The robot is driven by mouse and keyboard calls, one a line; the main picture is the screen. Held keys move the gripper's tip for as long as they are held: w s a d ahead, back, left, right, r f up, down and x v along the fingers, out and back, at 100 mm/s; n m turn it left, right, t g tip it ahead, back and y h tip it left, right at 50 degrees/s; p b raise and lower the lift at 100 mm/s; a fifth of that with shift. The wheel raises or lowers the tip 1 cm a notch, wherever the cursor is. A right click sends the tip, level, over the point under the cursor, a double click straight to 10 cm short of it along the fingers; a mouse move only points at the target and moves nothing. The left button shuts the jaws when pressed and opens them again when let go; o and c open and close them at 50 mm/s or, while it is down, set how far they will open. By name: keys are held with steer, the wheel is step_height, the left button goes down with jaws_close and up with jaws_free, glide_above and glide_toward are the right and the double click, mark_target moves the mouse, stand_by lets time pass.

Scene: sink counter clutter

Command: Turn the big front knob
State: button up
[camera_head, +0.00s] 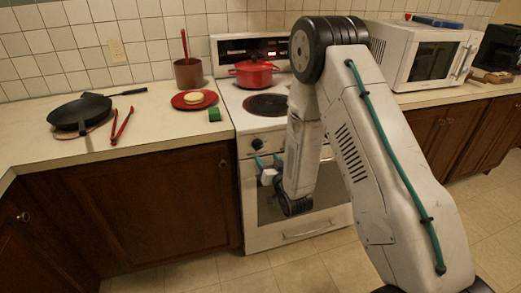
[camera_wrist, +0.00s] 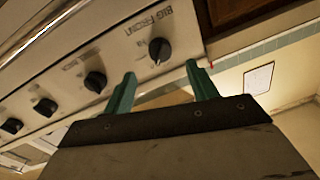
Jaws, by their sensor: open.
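The big front knob is dark and round with a pointer mark, and in the wrist view the knob (camera_wrist: 159,50) sits at the right end of a row, beside lettering that reads "BIG FRONT". In the head view a dark knob (camera_head: 257,143) at the left of the stove's front panel appears to be the same one. My gripper (camera_head: 268,161) is open and empty in front of the stove, a little below that knob. In the wrist view the teal fingers of my gripper (camera_wrist: 161,70) are spread, their tips just below the knob and apart from it.
More knobs (camera_wrist: 95,82) line the panel to the left in the wrist view. A red pot (camera_head: 254,75) stands on the stove (camera_head: 225,95). The left counter holds a black pan (camera_head: 80,110), red tongs (camera_head: 121,126) and a red plate (camera_head: 180,103). A microwave (camera_head: 425,55) is at right.

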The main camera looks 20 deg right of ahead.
mark_target(260, 148)
steer(key=w, duration=0.7)
steer(key=shift+w+a, duration=0.15)
steer(key=shift+a, duration=0.15)
steer(key=shift+c, duration=0.4)
steer(key=c, duration=0.9)
